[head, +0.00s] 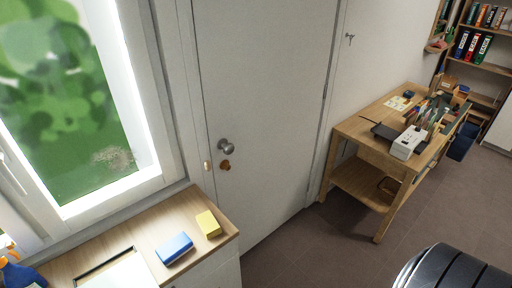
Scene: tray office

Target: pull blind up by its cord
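A window (140,120) with a white frame stands at the left of the head view, with green foliage behind its glass. No blind shows over the visible part of the glass. The window's top is cut off by the picture edge. I cannot make out a cord. A small pale wooden knob (207,165) shows at the door's left edge; I cannot tell whether it belongs to a cord. Neither of my grippers is in view.
Below the window, a wooden counter (150,225) holds a blue block (174,248) and a yellow block (208,224). A closed grey door (265,90) stands right of the window. A cluttered wooden desk (350,133) is farther right. Floor (320,250) is clear between.

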